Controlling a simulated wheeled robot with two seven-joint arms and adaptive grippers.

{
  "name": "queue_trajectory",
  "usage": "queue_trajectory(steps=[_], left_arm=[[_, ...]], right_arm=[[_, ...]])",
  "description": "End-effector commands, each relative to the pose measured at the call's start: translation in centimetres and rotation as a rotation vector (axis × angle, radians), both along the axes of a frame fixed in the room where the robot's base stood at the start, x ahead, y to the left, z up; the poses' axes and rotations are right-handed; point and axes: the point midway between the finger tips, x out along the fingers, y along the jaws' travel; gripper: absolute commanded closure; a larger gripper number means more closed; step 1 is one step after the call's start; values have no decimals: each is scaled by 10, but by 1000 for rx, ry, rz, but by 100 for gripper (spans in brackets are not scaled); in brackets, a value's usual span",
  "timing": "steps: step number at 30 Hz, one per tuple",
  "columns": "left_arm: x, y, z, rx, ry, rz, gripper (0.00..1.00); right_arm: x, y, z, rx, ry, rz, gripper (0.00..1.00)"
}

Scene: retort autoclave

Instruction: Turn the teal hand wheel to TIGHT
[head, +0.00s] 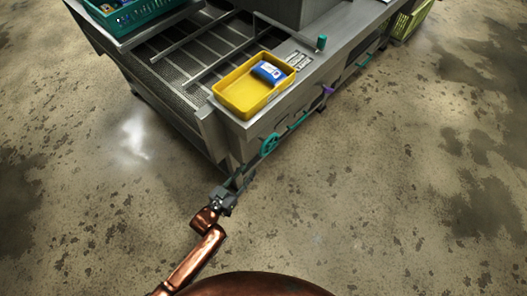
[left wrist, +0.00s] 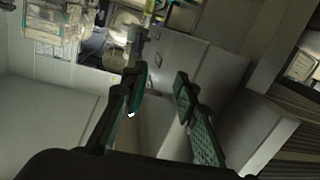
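The teal hand wheel (head: 269,145) is on the near side face of the grey machine, below the yellow tray, in the head view. My left gripper (head: 243,175) is below and left of the wheel in that view, with a visible gap to it. In the left wrist view its two fingers (left wrist: 160,88) stand apart with nothing between them. I cannot make out the wheel clearly in the left wrist view. My right gripper is in neither view.
A yellow tray (head: 223,91) holding a blue pack (head: 268,72) sits on the machine's corner. A teal bar (head: 299,121), a purple handle (head: 328,90) and a green knob (head: 321,43) are along the machine. A teal crate (head: 118,20) stands upper left. The floor is clear.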

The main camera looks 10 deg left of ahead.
Motion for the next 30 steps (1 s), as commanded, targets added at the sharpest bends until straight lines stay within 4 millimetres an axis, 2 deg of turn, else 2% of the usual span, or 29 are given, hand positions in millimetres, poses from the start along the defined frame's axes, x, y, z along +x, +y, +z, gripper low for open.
queue_trajectory(steps=[3,6,13,15,21,30], left_arm=[[6,-16,21,-38,-52,-32,72],[10,-22,32,-52,-71,-42,72],[34,-36,33,-55,-74,-42,72],[42,-41,32,-54,-75,-41,72],[63,-53,32,-52,-74,-41,72],[75,-61,34,-51,-74,-41,72]], right_arm=[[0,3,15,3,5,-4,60],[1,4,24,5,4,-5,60],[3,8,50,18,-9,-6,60],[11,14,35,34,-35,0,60],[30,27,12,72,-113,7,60],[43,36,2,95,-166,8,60]])
